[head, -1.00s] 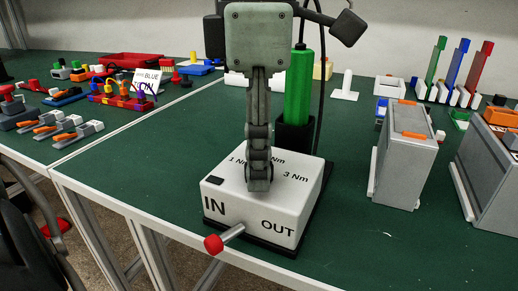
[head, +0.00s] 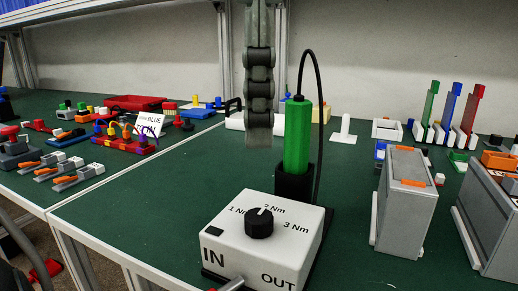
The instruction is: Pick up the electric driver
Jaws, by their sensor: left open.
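The electric driver (head: 298,135) is a green cylinder standing upright in a black holder (head: 294,184), with a black cable looping from its top. The holder stands behind a white box (head: 262,243) marked IN, OUT and 1 Nm, 2 Nm, 3 Nm, with a black knob (head: 259,223) on top. My left gripper (head: 259,138) hangs pointing down, just left of the driver in the picture and above the box. It is seen edge-on, open, with nothing visible in it. How far it is in depth from the driver is hard to tell. My right gripper is not in view.
Grey cases (head: 405,205) stand to the right. Red, blue and green upright pieces (head: 452,115) are at the back right. A white stand (head: 343,130) is behind the driver. Small parts crowd the left table. Green tabletop left of the box is clear.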

